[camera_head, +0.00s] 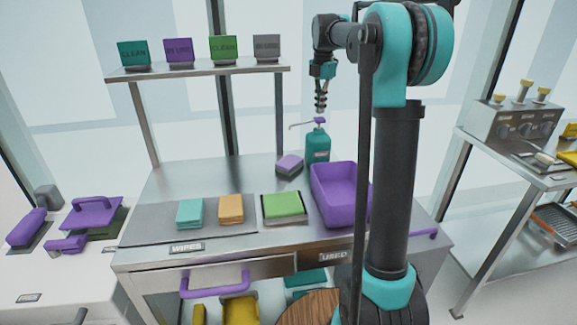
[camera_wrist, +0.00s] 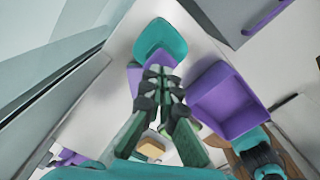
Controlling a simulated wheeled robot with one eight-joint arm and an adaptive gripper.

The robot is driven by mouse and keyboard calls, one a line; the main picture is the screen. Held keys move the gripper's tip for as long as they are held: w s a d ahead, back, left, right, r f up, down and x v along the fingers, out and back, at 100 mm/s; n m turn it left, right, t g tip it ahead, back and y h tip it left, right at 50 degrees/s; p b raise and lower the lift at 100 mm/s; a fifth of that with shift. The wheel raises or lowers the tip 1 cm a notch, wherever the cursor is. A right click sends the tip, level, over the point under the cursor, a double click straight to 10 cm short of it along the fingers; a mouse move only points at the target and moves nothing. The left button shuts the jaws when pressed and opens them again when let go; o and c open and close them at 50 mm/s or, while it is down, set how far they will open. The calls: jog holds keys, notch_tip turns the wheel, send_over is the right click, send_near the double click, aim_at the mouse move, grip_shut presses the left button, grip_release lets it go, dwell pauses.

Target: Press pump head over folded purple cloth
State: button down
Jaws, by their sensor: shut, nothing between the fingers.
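The teal pump bottle (camera_head: 317,148) stands upright at the back of the steel table, and also shows in the wrist view (camera_wrist: 160,38). Its purple pump head (camera_head: 320,121) has a thin spout pointing left, with its tip above the folded purple cloth (camera_head: 289,165) in the picture. The cloth lies left of the bottle. My gripper (camera_head: 320,108) points down, shut and empty, just above the pump head; I cannot tell whether they touch. In the wrist view the closed fingers (camera_wrist: 160,82) cover part of a purple patch beside the bottle.
A purple bin (camera_head: 335,178) stands right of the bottle, partly behind my arm. Teal (camera_head: 190,213), orange (camera_head: 231,208) and green (camera_head: 283,207) cloth stacks lie along the front. A raised shelf (camera_head: 200,73) with labelled signs is at the back left.

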notch_tip(320, 180, up, 6)
dwell(0.6)
